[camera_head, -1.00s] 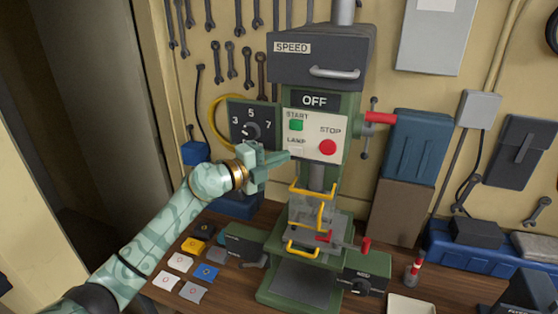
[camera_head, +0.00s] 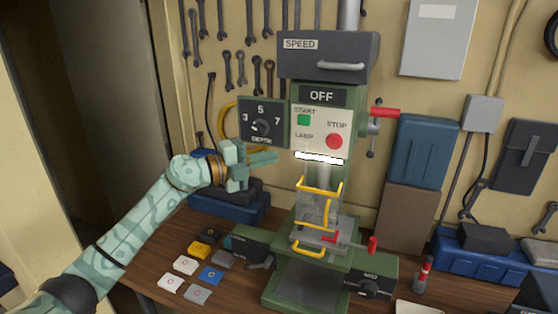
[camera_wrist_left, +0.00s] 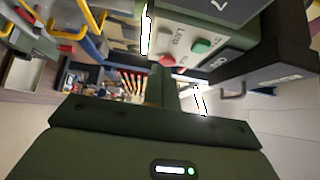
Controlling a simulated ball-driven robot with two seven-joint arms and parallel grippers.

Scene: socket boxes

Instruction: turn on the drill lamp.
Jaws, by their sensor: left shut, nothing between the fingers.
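The drill press has a white panel (camera_head: 306,129) with a green START button (camera_head: 304,119), a red STOP button (camera_head: 334,141) and a LAMP label (camera_head: 304,136) at its lower left. The lamp button itself is too small to make out. A bright white lamp strip (camera_head: 319,158) glows under the panel; it also shows in the left wrist view (camera_wrist_left: 146,30). The sign (camera_head: 320,96) above reads OFF. My left gripper (camera_head: 266,159) is shut and empty, left of the panel and apart from it. My right gripper is not in view.
A depth dial (camera_head: 260,122) is left of the panel, and a red-handled lever (camera_head: 385,113) is at right. Yellow guards (camera_head: 318,190) surround the drill's work area. Several coloured cards (camera_head: 198,270) lie on the wooden bench. Wrenches hang on the wall behind.

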